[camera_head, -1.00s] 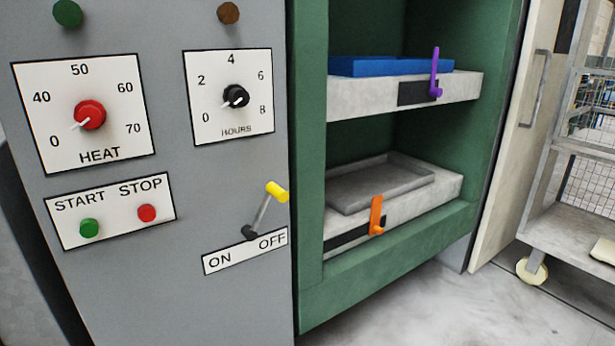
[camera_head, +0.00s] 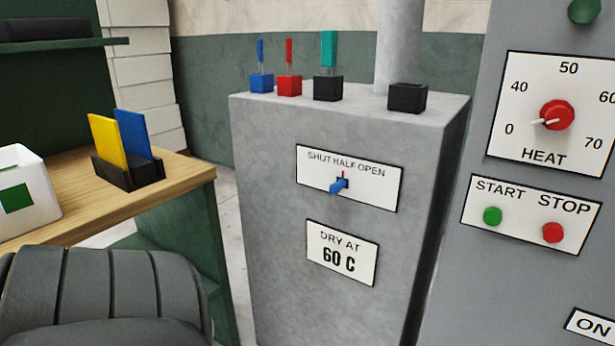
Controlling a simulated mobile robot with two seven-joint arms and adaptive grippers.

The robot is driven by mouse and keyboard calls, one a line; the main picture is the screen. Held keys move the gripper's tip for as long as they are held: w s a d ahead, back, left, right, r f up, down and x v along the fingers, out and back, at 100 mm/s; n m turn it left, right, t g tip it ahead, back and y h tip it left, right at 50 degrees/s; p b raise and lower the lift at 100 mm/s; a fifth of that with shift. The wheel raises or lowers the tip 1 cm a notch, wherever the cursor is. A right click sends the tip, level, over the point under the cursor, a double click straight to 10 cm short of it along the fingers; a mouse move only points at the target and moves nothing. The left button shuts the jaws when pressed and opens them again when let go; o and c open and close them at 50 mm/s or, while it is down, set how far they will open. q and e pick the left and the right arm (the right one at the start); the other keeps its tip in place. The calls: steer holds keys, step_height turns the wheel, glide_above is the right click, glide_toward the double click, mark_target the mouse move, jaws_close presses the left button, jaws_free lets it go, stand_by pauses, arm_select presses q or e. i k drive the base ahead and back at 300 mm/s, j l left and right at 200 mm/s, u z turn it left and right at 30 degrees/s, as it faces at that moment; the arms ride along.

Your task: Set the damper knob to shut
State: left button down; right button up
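The damper knob (camera_head: 339,186) is a small blue knob on a white plate (camera_head: 382,190) reading SHUT, HALF, OPEN from left to right. The plate is on the front of a grey metal cabinet. A thin red mark stands upright at the knob's top, below the middle word HALF. The knob is small in the view, so its exact setting is hard to read. Neither of my grippers is in view.
The grey cabinet (camera_head: 270,185) carries blue, red, teal-topped and black pieces on top. A DRY AT 60 C sign (camera_head: 342,254) is below the knob. The heat panel (camera_head: 508,150) is at right. A wooden bench (camera_head: 190,180) with a white box (camera_head: 35,190) is at left.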

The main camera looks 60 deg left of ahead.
mark_target(341, 183)
steer(key=u, duration=1.5)
